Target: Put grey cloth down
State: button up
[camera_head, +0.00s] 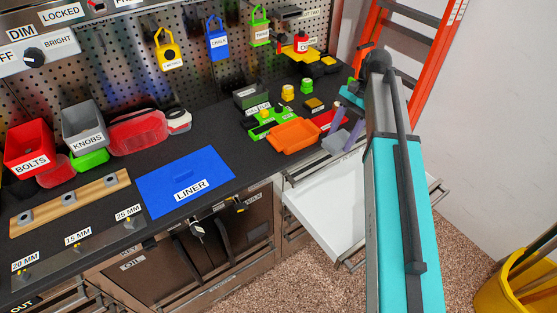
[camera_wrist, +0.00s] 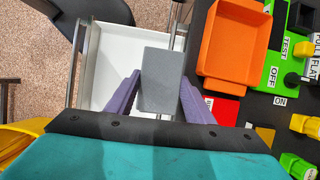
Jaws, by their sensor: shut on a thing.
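The grey cloth (camera_wrist: 162,78) shows in the wrist view as a flat-sided grey piece between my two purple fingers. My gripper (camera_wrist: 155,92) is shut on it. In the head view the grey cloth (camera_head: 335,142) hangs at my gripper (camera_head: 347,128), beside the bench edge and above an open white drawer (camera_head: 325,205). The drawer's white floor (camera_wrist: 107,55) lies behind the cloth in the wrist view. The cloth appears held above the drawer; its exact height is hard to tell. My arm hides part of the drawer's right side.
An orange tray (camera_head: 293,134) sits on the bench edge left of my gripper, with a red item and a green switch panel (camera_wrist: 276,68) close by. A blue liner (camera_head: 185,181) lies on the bench. An orange ladder (camera_head: 418,85) and a yellow bucket (camera_head: 500,290) stand to the right.

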aim_at(339, 140)
jog(key=shift+d+r+p, duration=0.2)
jog(key=shift+r+p, duration=1.25)
jog(key=shift+r, duration=0.4)
jog(key=shift+d, duration=0.15)
